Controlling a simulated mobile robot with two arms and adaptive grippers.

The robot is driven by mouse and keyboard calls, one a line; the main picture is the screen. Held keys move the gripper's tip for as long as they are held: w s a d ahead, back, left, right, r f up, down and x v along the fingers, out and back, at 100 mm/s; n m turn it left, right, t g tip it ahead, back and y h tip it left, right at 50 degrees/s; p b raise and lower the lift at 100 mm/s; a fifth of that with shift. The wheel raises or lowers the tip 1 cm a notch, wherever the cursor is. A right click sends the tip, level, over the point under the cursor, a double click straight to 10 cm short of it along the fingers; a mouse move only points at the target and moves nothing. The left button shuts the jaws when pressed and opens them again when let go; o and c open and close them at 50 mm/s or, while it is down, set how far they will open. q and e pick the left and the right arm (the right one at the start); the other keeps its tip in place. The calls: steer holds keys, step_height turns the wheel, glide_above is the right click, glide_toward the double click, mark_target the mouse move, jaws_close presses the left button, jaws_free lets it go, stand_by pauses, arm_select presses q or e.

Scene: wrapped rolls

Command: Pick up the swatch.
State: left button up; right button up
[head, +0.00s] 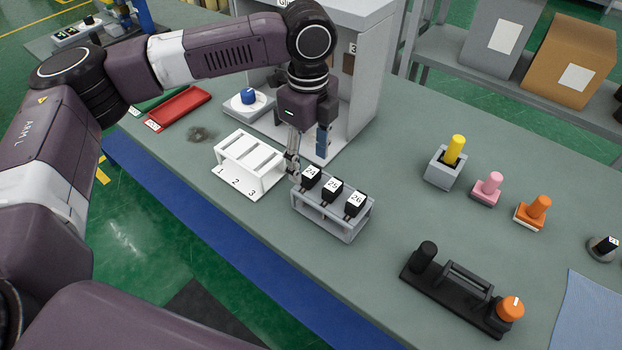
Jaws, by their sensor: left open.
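A flat, light-blue piece of cloth (592,318) lies on the bench at the lower right, cut off by the picture's edge. It looks like a swatch, but I cannot tell for sure that it is the one named. My left gripper (308,163) is open and points down between the white numbered rack and the cabinet, just behind the grey rack. It is far to the left of the cloth. A dark-blue upright piece (323,140) shows beside its fingers; I cannot tell what it is. My right gripper is out of view.
The grey rack (345,229) holds black blocks marked 24, 25 and 26. The white rack (250,160) stands to its left, a cabinet (362,95) behind. A black stand (455,290) with an orange knob lies left of the cloth. Yellow, pink and orange pegs stand farther back.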

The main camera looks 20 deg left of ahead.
mark_target(311, 172)
arm_select(q)
steer(key=f, duration=0.4)
steer(key=shift+d+f+p, duration=0.1)
steer(key=shift+d+p, duration=0.1)
steer(key=shift+p, duration=0.1)
steer(key=shift+c, duration=0.7)
steer(key=c, duration=1.1)
